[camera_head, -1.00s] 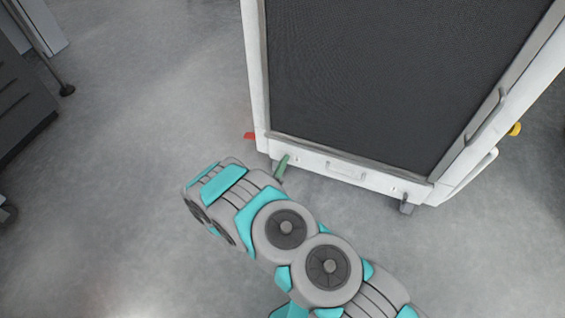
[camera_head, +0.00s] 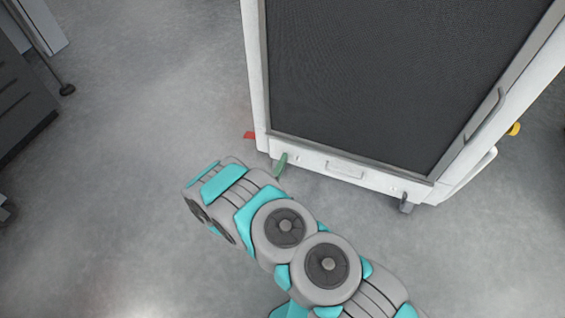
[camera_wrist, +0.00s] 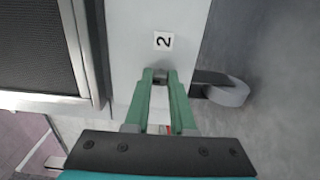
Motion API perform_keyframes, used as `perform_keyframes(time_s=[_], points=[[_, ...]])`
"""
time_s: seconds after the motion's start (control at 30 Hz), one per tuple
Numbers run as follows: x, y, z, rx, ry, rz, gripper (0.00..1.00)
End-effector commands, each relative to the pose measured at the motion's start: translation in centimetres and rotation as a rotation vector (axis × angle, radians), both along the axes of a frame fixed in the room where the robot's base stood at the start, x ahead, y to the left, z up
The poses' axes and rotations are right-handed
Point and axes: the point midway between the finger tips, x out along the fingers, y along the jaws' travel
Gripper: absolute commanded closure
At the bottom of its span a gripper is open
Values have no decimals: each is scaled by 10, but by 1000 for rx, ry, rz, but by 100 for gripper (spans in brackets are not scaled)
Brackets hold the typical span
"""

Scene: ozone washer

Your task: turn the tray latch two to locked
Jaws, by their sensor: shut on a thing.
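My gripper (camera_wrist: 159,75) has two green fingers, seen in the wrist view against the white lower panel (camera_wrist: 134,35) of the washer. A small dark piece, the tray latch (camera_wrist: 159,73), sits between the fingertips, and the fingers are shut on it. The fingers hide most of the latch, so I cannot tell its angle. A label with the number 2 (camera_wrist: 163,41) is on the panel just beyond the fingertips. In the head view, a green finger of my gripper (camera_head: 281,163) shows at the left end of the tray front, which has a handle (camera_head: 345,170).
The washer's dark mesh panel (camera_head: 370,70) rises above the tray front. A caster (camera_wrist: 228,92) is close to the right of the fingers. A red part (camera_head: 249,136) sticks out at the washer's left, and a yellow knob (camera_head: 515,129) at its right.

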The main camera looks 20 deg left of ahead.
Motion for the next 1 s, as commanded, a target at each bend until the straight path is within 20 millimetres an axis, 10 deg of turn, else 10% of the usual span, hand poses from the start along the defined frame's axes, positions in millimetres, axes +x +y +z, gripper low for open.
perform_keyframes(time_s=[0.3,0.33,0.6,1.0], points=[[0,1,-1,0,1,4,100],[0,1,-1,0,1,4,75],[0,1,0,0,0,2,47],[-11,2,0,0,1,3,47]])
